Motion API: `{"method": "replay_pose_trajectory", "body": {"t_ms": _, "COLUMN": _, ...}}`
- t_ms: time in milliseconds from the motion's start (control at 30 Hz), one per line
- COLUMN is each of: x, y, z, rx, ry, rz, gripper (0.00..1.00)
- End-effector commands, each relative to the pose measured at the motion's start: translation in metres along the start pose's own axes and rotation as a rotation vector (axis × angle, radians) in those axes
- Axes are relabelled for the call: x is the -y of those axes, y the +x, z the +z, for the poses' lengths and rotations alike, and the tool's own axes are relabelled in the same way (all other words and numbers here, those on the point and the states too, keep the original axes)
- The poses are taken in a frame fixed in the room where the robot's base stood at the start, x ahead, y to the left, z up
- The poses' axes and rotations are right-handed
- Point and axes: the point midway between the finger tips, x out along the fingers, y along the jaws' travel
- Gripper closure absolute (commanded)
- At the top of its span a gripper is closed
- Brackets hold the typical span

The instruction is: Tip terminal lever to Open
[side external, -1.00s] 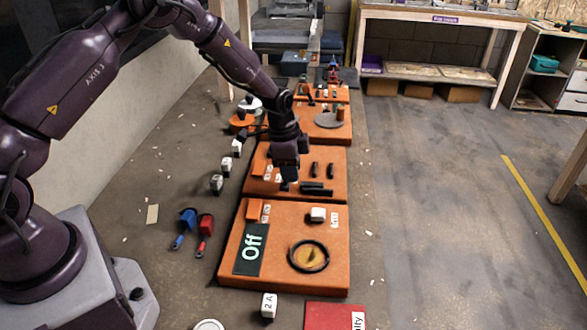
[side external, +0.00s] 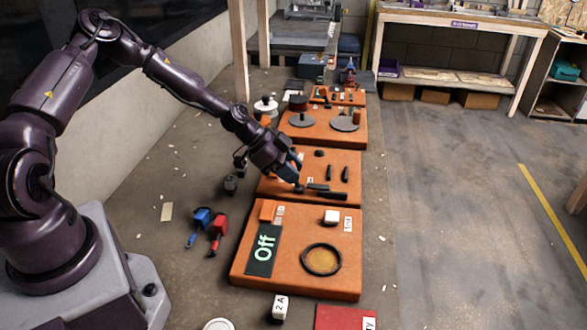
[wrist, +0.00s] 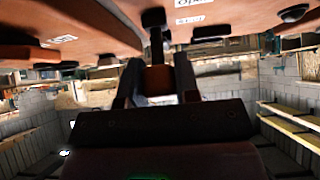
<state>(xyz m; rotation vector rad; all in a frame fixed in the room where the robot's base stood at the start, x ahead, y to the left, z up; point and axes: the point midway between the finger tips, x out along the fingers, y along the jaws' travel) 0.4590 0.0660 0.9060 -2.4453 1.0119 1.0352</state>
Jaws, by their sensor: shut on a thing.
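My gripper (side external: 297,185) slants down over the second orange board (side external: 350,160) from the front in the side external view. Its fingertips are at a small black lever on this board. In the wrist view my gripper (wrist: 157,72) has its two fingers closed around a dark lever (wrist: 156,38), whose far end meets the orange board.
Black bars (side external: 332,195) lie close to the right of my gripper. Blue (side external: 202,216) and red (side external: 220,221) clip-like items lie left. The floor at right is clear.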

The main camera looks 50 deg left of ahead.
Motion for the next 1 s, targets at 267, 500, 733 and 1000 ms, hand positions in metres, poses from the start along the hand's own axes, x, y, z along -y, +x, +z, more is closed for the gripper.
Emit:
{"method": "replay_pose_trajectory", "body": {"t_ms": 267, "x": 0.0004, "y": -0.0004, "z": 0.0012, "rx": -0.014, "ry": 0.002, "rz": -0.001, "gripper": 1.0}}
{"method": "replay_pose_trajectory", "body": {"t_ms": 500, "x": 0.0004, "y": -0.0001, "z": 0.0017, "rx": -0.013, "ry": 0.001, "rz": -0.001, "gripper": 0.64}}
{"method": "replay_pose_trajectory", "body": {"t_ms": 733, "x": 0.0001, "y": 0.0, "z": 0.0015, "rx": -0.013, "ry": 0.0, "rz": 0.0, "gripper": 0.45}}
{"method": "replay_pose_trajectory", "body": {"t_ms": 1000, "x": 0.0006, "y": -0.0097, "z": 0.0014, "rx": -0.013, "ry": 0.0, "rz": -0.001, "gripper": 0.45}}
